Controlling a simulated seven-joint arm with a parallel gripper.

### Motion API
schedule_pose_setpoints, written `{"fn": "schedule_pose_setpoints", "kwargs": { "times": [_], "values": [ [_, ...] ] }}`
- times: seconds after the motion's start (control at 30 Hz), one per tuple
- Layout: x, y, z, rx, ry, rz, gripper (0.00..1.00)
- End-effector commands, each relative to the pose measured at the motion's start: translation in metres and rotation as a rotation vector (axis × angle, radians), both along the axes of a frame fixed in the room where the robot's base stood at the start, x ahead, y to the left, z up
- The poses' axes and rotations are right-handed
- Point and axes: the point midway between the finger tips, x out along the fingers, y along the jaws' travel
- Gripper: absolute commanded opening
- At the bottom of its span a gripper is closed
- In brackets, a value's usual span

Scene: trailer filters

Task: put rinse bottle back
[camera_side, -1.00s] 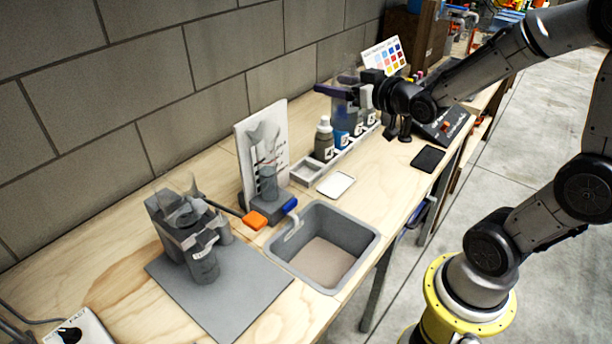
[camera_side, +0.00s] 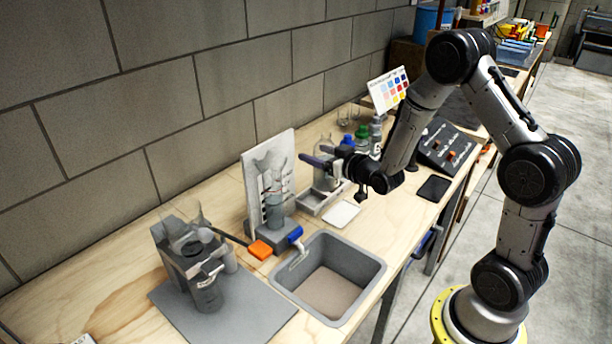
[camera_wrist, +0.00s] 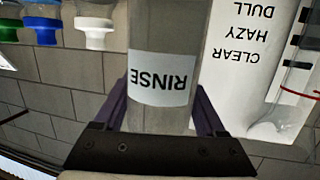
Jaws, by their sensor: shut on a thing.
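The rinse bottle (camera_wrist: 160,80) is a clear grey bottle with a white RINSE label. It fills the middle of the wrist view, where the label reads upside down. My gripper (camera_wrist: 160,115) is shut on it, with one dark purple finger on each side. In the side view my gripper (camera_side: 325,158) holds the rinse bottle (camera_side: 325,178) by the bottle rack (camera_side: 314,202). An empty compartment shows at the rack's near end. The bottle's base is not clear, so I cannot tell whether it touches the rack.
Blue-capped (camera_side: 348,140) and green-capped (camera_side: 362,132) bottles stand beyond my gripper. A white clarity card (camera_side: 256,165) with a cylinder stands to the left.

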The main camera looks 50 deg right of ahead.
Motion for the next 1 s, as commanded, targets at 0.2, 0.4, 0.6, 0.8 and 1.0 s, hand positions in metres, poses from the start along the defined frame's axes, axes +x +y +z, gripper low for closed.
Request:
{"fn": "schedule_pose_setpoints", "kwargs": {
  "times": [0.2,0.4,0.6,0.8,1.0],
  "values": [
    [0.03,-0.008,-0.034,0.0,0.001,0.001,0.0],
    [0.045,-0.012,-0.051,-0.002,-0.003,0.0,0.0],
    [0.053,-0.014,-0.063,0.0,-0.001,0.0,0.0],
    [0.052,-0.014,-0.088,0.0,-0.001,0.0,0.0],
    [0.052,-0.014,-0.09,-0.001,-0.004,0.0,0.0]
  ]
}}
